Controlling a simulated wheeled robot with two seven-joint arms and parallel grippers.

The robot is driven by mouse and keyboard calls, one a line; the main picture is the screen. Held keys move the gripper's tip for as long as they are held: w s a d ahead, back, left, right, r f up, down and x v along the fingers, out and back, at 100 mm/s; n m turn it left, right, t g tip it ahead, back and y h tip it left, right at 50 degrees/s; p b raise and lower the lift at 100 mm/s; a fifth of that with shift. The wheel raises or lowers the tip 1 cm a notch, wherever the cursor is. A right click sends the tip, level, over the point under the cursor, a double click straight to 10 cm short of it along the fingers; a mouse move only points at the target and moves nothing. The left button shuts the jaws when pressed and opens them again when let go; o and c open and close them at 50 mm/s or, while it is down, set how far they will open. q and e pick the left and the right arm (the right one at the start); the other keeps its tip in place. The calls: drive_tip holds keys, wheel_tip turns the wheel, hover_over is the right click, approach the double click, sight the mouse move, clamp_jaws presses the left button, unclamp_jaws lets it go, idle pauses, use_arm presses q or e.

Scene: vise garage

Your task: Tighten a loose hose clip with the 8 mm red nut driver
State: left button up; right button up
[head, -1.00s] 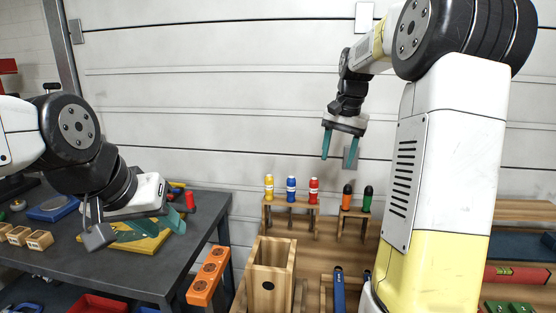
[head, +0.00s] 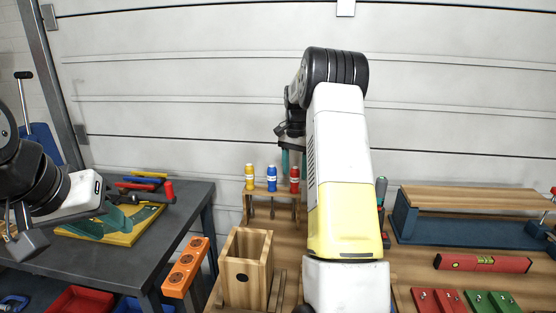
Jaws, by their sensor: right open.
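The red-handled nut driver (head: 294,180) stands upright in a wooden rack (head: 285,197), beside a blue one (head: 271,180) and a yellow one (head: 249,178). My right gripper (head: 293,160) is open, fingers pointing down, just above or behind the red handle; my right arm partly hides it, and I cannot tell whether it touches. My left gripper (head: 108,220) is over the dark left bench, at a yellow board (head: 128,236); its teal fingers show, but I cannot tell whether they hold anything. I cannot make out a hose clip.
An open wooden box (head: 245,268) stands in front of the rack, with an orange holed block (head: 186,266) to its left. A red spirit level (head: 483,263) and a wooden-topped blue stand (head: 450,230) are at right. My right arm hides part of the wooden bench.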

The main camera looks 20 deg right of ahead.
drive_tip(key=shift+f, duration=0.5)
clamp_jaws()
drive_tip(key=c, duration=0.8)
unclamp_jaws()
clamp_jaws()
wheel_tip(320, 180, up, 14)
drive_tip(key=shift+r, duration=0.2)
idle(0.4)
